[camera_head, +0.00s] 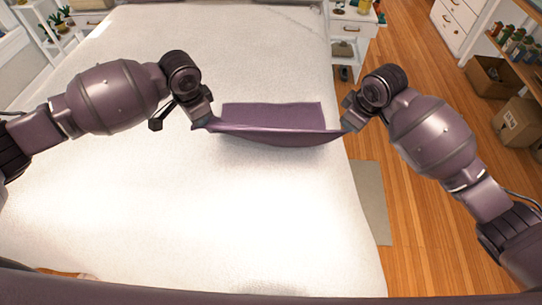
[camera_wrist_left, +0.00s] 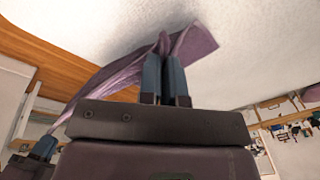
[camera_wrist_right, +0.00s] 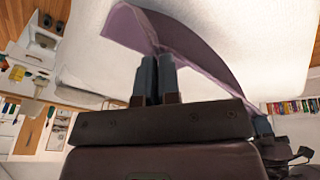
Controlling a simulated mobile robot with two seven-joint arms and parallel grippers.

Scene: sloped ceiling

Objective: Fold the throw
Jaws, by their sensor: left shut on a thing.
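The purple throw (camera_head: 272,117) hangs between my two grippers above the white bed, its far part lying flat on the bed and its near edge lifted and sagging in the middle. My left gripper (camera_head: 203,119) is shut on the throw's near left corner. In the left wrist view the fingers (camera_wrist_left: 165,75) pinch the purple cloth (camera_wrist_left: 192,45). My right gripper (camera_head: 347,122) is at the near right corner. In the right wrist view its fingers (camera_wrist_right: 154,75) are close together on the cloth (camera_wrist_right: 190,45).
The white bed (camera_head: 150,220) is bare around the throw. A grey rug (camera_head: 371,200) lies on the wooden floor (camera_head: 420,230) at right. A white nightstand (camera_head: 352,35) stands at the back, and cardboard boxes (camera_head: 515,125) are at the far right.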

